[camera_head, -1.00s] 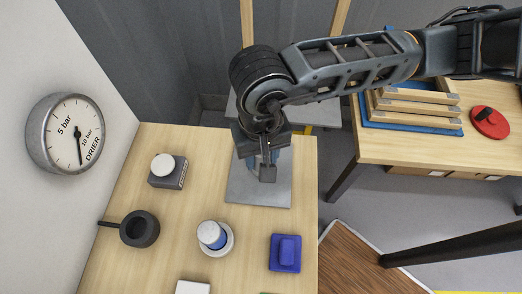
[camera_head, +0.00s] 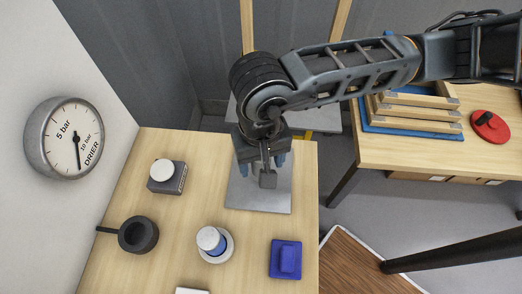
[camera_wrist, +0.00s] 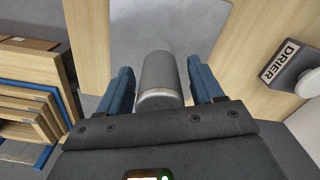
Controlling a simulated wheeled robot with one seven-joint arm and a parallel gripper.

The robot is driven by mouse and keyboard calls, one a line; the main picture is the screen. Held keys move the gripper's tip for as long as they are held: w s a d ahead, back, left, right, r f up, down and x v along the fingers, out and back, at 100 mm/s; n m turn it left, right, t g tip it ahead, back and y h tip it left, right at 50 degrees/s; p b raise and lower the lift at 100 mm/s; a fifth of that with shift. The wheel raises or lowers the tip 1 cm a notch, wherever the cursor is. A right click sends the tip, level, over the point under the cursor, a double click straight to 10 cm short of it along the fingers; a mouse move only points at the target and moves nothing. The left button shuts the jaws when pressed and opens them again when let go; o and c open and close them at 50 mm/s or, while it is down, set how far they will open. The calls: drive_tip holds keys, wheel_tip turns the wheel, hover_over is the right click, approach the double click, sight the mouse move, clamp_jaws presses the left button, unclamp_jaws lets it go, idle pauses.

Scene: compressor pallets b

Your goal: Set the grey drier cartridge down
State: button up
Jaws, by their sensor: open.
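The grey drier cartridge (camera_wrist: 160,78) shows in the wrist view as a grey cylinder between the two blue fingers of my gripper (camera_wrist: 158,82). The fingers are spread, with a gap on each side of it. The grey plate (camera_wrist: 195,18) lies beyond it. In the head view my gripper (camera_head: 262,164) is low over the grey plate (camera_head: 257,198) at the back right of the wooden table, its blue fingers apart.
The DRIER block with a white knob (camera_head: 165,176), a black ring with a handle (camera_head: 138,234), a blue-and-white cylinder in a white dish (camera_head: 213,242) and a blue block (camera_head: 286,259) stand on the table (camera_head: 185,225). A second table (camera_head: 400,150) holds wooden frames (camera_head: 415,112).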

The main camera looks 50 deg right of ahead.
wheel_tip(320, 180, up, 11)
drive_tip(key=shift+f+b, duration=0.1)
drive_tip(key=shift+b, duration=0.3)
drive_tip(key=shift+r, duration=0.75)
drive_tip(key=shift+a, duration=0.1)
